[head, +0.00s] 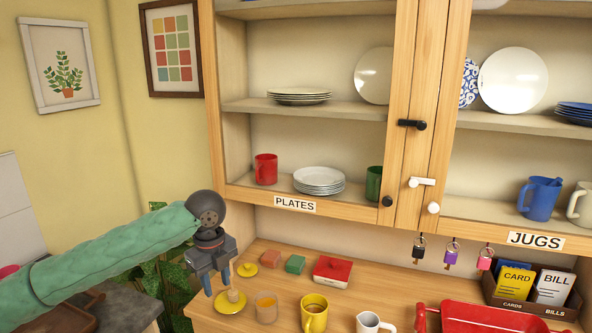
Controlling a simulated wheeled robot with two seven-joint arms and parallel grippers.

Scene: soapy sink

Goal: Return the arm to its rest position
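My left arm, in a green sleeve, comes in from the left in the head view. Its dark grey gripper (218,284) points down in front of the wooden cabinet's lower counter. Its two fingers show apart with nothing seen between them. My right gripper is out of view.
The counter holds an amber cup (265,308), a yellow mug (313,313), a white jug (369,322), a red box (332,271) and a red rack (495,318). Shelves above hold plates (319,181) and a blue jug (540,198). Keys (452,254) hang beneath. Open space lies above the arm.

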